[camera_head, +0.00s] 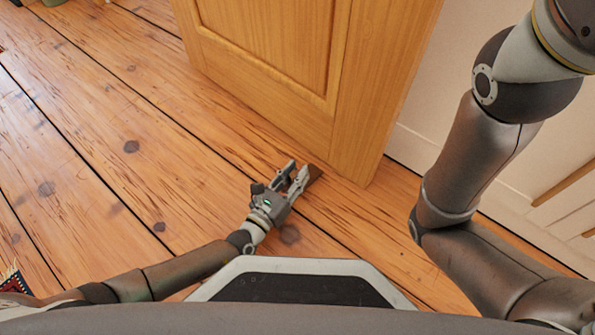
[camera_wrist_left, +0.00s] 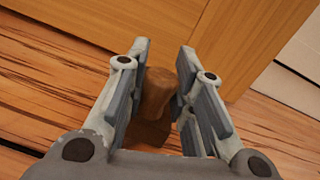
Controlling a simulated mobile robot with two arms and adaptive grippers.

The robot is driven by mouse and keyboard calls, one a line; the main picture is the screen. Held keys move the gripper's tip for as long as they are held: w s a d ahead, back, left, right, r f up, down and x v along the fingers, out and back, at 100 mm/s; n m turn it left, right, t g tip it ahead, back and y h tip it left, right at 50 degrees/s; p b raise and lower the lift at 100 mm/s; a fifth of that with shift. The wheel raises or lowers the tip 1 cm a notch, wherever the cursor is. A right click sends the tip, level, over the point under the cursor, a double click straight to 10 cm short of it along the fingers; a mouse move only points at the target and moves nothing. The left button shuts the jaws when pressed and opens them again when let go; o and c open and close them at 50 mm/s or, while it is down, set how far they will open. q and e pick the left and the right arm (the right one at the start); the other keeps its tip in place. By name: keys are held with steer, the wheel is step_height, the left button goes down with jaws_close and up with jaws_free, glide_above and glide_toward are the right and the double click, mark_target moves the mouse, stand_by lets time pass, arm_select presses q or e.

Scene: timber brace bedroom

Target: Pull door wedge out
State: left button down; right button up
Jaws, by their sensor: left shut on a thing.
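The brown wooden door wedge (camera_wrist_left: 157,92) lies on the floor between the two fingers of my left gripper (camera_wrist_left: 163,85) in the left wrist view. In the head view the wedge (camera_head: 314,173) shows at the fingertips of my left gripper (camera_head: 295,176), close to the lower edge of the wooden door (camera_head: 265,85). The left gripper is shut on the wedge. The fingers hide part of the wedge, and I cannot tell whether its thin end is under the door. My right arm comes in at the right, but its gripper is out of view.
The plank floor (camera_head: 110,160) is clear to the left of the door. A white wall with a skirting board (camera_head: 410,150) stands to the right. A patterned rug corner (camera_head: 14,283) shows at the lower left.

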arm_select(q)
steer(key=shift+w+a+f+v, duration=0.1)
steer(key=shift+a+f+v, duration=0.1)
steer(key=shift+v, duration=1.45)
steer(key=shift+w+a+f+v, duration=0.1)
steer(key=shift+w+a+v, duration=0.1)
steer(key=shift+v, duration=1.45)
steer(key=shift+w+a+f+v, duration=0.1)
steer(key=shift+a+f+v, duration=0.1)
steer(key=shift+v, duration=1.45)
steer(key=shift+s, duration=0.1)
steer(key=c, duration=1.2)
jaws_free()
steer(key=shift+r, duration=0.1)
steer(key=shift+o, duration=0.2)
steer(key=shift+r, duration=0.1)
steer(key=shift+r, duration=0.5)
step_height(320, 180, up, 9)
steer(key=shift+f, duration=0.15)
